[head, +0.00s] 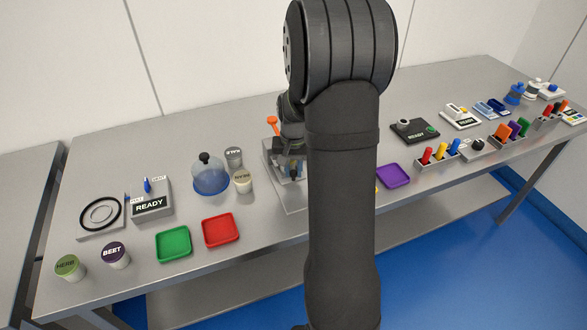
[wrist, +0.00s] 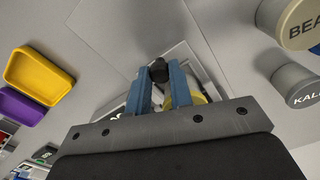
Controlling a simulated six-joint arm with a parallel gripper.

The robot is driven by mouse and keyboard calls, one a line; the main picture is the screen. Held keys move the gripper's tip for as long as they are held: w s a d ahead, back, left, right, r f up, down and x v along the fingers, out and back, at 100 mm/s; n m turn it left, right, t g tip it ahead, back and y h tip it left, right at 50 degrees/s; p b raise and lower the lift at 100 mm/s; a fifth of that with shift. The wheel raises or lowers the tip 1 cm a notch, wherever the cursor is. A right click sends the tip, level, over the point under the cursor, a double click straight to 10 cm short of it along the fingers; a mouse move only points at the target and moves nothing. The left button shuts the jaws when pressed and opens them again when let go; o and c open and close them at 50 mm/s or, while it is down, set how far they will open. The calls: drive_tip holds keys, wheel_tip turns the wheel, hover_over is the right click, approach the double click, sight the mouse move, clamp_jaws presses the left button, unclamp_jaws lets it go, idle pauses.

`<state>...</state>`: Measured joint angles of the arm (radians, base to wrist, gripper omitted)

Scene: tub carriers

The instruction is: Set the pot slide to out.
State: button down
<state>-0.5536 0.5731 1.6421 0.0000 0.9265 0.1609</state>
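My gripper (head: 290,170) points down over a grey metal station (head: 289,201) in the middle of the table. The station's orange-topped lever (head: 272,120) stands behind my gripper. In the wrist view, a black knob (wrist: 158,70) sits between the tips of my gripper's two blue fingers (wrist: 159,80). The fingers are apart with the knob filling most of the gap; I cannot tell whether they press on it. A yellowish round part (wrist: 197,98) shows behind the right finger. My arm hides much of the station, and no slide label is readable.
A glass dome (head: 210,178), the kale tub (head: 234,157) and a cream-lidded tub (head: 243,181) stand close on the left. Red (head: 220,230) and green (head: 173,243) trays lie front left. A purple tray (head: 393,176) lies right of my arm.

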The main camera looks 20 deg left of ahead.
drive_tip(key=s+d, duration=0.6)
drive_tip(key=shift+s+d, duration=0.15)
drive_tip(key=c, duration=1.3)
unclamp_jaws()
drive_tip(key=shift+s+d, duration=0.1)
drive_tip(key=shift+c, duration=0.2)
drive_tip(key=shift+o, duration=0.2)
drive_tip(key=shift+r, duration=0.1)
drive_tip(key=shift+r, duration=0.3)
wheel_tip(320, 180, up, 17)
drive_tip(key=shift+f, duration=0.15)
